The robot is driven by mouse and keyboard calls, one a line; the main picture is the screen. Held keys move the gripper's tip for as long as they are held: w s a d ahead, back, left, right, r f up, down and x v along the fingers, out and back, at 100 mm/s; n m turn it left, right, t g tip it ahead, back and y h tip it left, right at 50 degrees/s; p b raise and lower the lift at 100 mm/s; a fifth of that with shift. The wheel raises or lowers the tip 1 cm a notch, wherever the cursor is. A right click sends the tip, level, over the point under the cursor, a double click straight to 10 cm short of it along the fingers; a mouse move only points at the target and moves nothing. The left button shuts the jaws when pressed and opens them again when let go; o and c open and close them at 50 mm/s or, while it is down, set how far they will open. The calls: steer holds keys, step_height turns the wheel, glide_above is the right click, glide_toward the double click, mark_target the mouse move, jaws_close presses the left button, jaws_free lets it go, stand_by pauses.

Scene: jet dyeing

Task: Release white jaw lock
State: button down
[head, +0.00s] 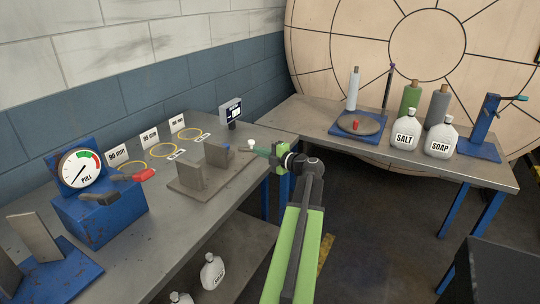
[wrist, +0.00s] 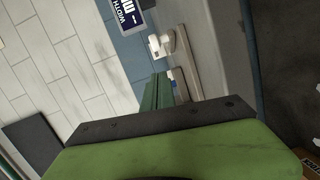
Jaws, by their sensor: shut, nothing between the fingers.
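The clamp fixture (head: 188,192) stands on the left workbench, with two upright grey jaw plates. A small white knob (head: 250,143) sits at its right end, which I take for the white jaw lock. In the wrist view a white knob (wrist: 155,45) shows just beyond my fingertips. A blue part (head: 227,147) is by the right jaw plate.
A blue pull gauge (head: 92,190) with red and black levers and several yellow rings (head: 163,151) are to the left. The right table (head: 465,170) holds bottles and a blue stand. Floor between the tables is open.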

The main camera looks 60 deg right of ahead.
steer(key=w+d, duration=0.3)
steer(key=shift+w+d+f+b, duration=0.3)
steer(key=shift+w+d+f, duration=0.05)
steer(key=shift+d+f, duration=0.05)
